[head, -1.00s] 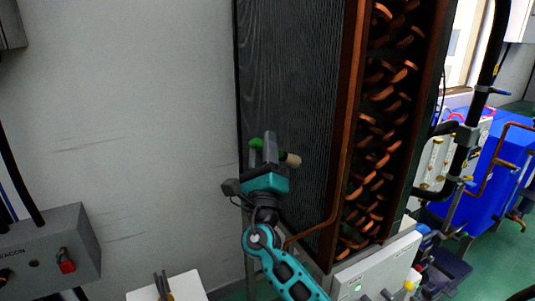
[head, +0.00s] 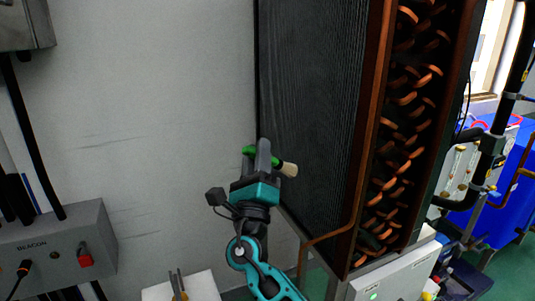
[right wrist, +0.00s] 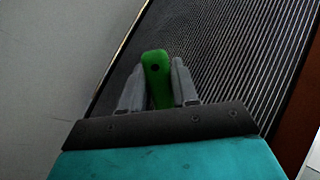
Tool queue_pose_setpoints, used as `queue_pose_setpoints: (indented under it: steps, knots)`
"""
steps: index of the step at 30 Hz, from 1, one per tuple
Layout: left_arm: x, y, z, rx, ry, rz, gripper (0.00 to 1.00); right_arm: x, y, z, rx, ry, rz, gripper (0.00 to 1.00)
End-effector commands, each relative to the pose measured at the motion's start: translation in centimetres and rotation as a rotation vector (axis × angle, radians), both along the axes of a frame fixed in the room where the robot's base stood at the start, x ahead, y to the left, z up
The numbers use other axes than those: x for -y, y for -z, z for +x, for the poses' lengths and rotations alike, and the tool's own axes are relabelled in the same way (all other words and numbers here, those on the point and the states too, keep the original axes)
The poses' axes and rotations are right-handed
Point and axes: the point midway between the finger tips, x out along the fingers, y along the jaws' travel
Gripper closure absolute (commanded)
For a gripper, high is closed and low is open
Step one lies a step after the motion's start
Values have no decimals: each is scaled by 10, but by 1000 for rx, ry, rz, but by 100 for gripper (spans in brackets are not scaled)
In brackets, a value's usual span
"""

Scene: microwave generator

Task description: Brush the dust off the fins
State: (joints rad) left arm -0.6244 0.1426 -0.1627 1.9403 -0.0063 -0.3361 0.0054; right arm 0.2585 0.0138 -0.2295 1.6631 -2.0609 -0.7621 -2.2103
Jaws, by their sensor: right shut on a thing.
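The fins (head: 315,110) form a tall dark panel of fine vertical lines, right of centre in the head view. They also fill the upper right of the right wrist view (right wrist: 240,60). My right gripper (head: 262,155) is shut on a brush with a green handle (right wrist: 156,78). The brush's pale bristle end (head: 288,169) points right, in front of the lower left part of the fins. I cannot tell whether the bristles touch the fins. Dust is not clearly distinguishable on the fins. My left gripper is not in view.
Copper return bends (head: 400,130) run down the coil's right side. A copper pipe (head: 330,237) bends below the fins. A white surface holding tools (head: 200,287) is at the bottom.

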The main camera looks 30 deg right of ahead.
Motion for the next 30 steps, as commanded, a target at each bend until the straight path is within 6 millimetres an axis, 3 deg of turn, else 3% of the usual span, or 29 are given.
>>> queue_pose_setpoints:
  steps: [11, 21, 30]
  knots:
    - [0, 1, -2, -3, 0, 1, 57, -3, 0, 0, 0, -1, -1, 100]
    - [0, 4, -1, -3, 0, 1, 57, -29, 0, 2, 0, -2, 0, 100]
    - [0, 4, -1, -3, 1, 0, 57, -31, 0, 2, 0, -1, -1, 100]
